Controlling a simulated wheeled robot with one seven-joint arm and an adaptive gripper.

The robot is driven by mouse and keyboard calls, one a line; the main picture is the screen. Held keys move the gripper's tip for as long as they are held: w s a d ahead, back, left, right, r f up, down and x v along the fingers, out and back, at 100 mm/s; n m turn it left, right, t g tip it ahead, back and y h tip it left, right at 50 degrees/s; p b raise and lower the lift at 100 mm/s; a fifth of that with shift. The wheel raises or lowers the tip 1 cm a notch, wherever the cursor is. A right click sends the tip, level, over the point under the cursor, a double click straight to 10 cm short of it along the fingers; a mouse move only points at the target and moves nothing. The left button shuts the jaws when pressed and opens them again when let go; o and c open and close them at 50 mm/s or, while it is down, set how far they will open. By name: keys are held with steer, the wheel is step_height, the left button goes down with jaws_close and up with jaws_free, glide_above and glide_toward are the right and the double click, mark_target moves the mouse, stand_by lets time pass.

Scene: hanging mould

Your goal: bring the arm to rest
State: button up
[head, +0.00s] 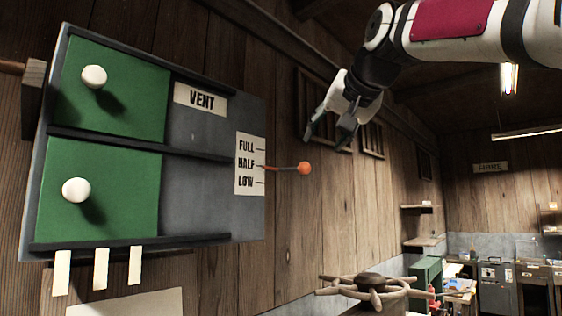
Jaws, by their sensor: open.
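My gripper (326,134) hangs at the end of my white and dark red arm in the upper right of the head view. Its fingers are apart and empty, pointing down and to the left. It is clear of the vent panel (208,206) on the left. The panel's lever has an orange ball (304,168) on its end, and the lever stands at the HALF line of the label (250,163). The ball is below and left of my gripper in the picture, and I see no contact between them.
The panel has two green fields with white knobs (94,77) and (76,190), and a VENT label (201,99). A spoked handwheel (372,286) is at the bottom centre. Shelves (424,241) and a cluttered bench (458,290) stand at the far right.

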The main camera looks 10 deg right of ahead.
steer(key=s+f+n+g, duration=0.1)
steer(key=s+f+g, duration=0.2)
steer(key=s+f, duration=0.5)
steer(key=s+a+f+n+g, duration=0.1)
steer(key=s+f, duration=0.8)
steer(key=f, duration=1.3)
steer(key=s+a+f+n+g+h+b, duration=0.1)
steer(key=s+f+g, duration=0.3)
steer(key=f, duration=1.2)
steer(key=s+n, duration=0.1)
steer(key=s, duration=0.3)
steer(key=shift+s+n+g, duration=0.2)
steer(key=shift+n+g, duration=0.1)
